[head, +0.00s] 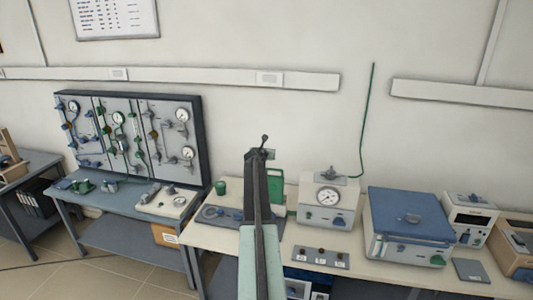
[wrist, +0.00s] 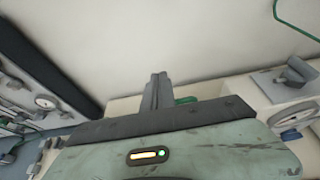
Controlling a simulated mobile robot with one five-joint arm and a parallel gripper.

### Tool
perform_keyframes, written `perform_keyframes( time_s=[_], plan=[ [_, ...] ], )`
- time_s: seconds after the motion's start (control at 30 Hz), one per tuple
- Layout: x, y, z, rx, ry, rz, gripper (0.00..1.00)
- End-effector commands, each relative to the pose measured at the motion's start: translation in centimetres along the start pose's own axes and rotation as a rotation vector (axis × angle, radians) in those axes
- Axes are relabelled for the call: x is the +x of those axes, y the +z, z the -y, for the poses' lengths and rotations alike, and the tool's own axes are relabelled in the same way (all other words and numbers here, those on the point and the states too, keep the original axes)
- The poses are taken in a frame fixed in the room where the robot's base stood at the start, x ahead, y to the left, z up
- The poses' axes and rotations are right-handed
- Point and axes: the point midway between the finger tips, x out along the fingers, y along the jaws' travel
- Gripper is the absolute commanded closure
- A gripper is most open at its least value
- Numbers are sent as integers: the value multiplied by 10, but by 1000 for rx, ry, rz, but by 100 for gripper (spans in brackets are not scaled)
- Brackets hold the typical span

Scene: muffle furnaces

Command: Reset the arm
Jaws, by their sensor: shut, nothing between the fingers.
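My arm rises from the bottom middle of the head view, stretched forward and up over the bench. My gripper (head: 264,150) is at its far end, in front of the pale wall. In the wrist view my gripper (wrist: 158,80) points away, its dark fingers together with nothing between them. It touches nothing that I can see. The arm hides part of the green object (head: 277,186) and of the bench behind it.
The bench (head: 208,237) carries a dial instrument (head: 327,198), a blue-lidded box (head: 411,215), a switch panel (head: 321,257) and a green cup (head: 221,187). A gauge board (head: 135,135) stands on the left table. A green cable (head: 372,110) hangs at right.

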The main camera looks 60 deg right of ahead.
Motion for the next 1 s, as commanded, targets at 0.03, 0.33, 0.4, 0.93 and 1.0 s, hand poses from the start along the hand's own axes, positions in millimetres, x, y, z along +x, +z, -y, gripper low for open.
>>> perform_keyframes(
  time_s=[0.03,0.33,0.4,0.93,1.0],
  plan=[
    [-2,8,0,0,0,0,100],
    [-2,6,-1,-1,1,0,100],
    [-2,5,-5,-2,5,0,100],
    [-178,-122,-337,-99,368,-46,100],
    [-221,-153,-371,-75,411,-89,100]
  ],
)
